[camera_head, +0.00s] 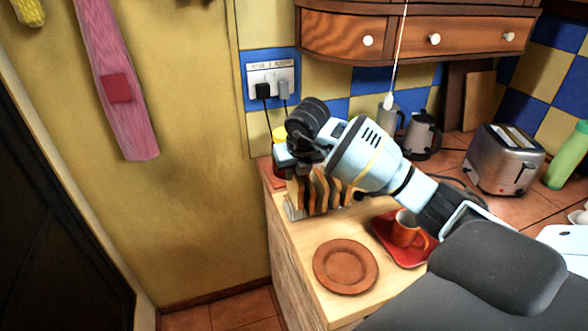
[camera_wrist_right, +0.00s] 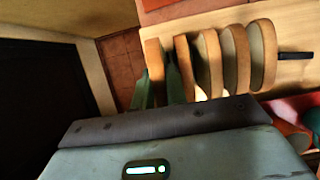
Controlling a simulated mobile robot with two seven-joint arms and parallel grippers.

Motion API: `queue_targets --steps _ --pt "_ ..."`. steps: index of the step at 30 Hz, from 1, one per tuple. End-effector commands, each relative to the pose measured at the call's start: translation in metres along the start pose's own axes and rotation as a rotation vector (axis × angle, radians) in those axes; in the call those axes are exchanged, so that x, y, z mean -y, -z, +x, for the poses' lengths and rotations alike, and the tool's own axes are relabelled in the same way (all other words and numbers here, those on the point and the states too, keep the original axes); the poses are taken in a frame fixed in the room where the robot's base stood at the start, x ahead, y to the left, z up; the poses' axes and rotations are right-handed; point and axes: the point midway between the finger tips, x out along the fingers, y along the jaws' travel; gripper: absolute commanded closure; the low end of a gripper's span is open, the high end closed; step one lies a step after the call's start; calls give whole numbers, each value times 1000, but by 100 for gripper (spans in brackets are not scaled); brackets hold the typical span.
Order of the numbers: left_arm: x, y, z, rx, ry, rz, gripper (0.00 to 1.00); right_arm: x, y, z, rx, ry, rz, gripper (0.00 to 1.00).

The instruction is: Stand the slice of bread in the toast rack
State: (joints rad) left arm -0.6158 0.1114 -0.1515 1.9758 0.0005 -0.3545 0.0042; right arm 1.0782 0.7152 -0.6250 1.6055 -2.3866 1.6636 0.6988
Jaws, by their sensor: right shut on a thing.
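In the right wrist view, a brown-crusted slice of bread (camera_wrist_right: 154,62) is between the two fingers of my right gripper (camera_wrist_right: 159,85), which is shut on it. The slice is upright at the left end of a row of several similar slices (camera_wrist_right: 236,60). In the head view, my right gripper (camera_head: 287,160) is over the left end of this row (camera_head: 322,192). The toast rack (camera_head: 294,212) is mostly hidden by the bread; its dark handle (camera_wrist_right: 295,56) shows at the right. I cannot tell whether the held slice touches the rack's base. My left gripper is not in view.
A toaster (camera_head: 503,160) and kettle (camera_head: 421,136) stand further right. The wall socket (camera_head: 271,80) is behind my gripper.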

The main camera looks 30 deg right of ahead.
Motion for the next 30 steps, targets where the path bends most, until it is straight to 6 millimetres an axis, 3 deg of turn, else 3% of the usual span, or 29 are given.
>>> queue_targets --steps 8,9,14,23,30 --pt "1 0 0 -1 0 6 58 0 0 0 -1 0 0 100" --pt "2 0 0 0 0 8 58 0 0 0 -1 0 0 81" --pt "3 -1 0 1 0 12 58 0 0 0 -1 0 0 61" --pt "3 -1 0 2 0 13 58 0 0 -1 -1 0 -1 61" --pt "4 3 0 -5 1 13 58 0 -1 -32 5 -1 -2 61"
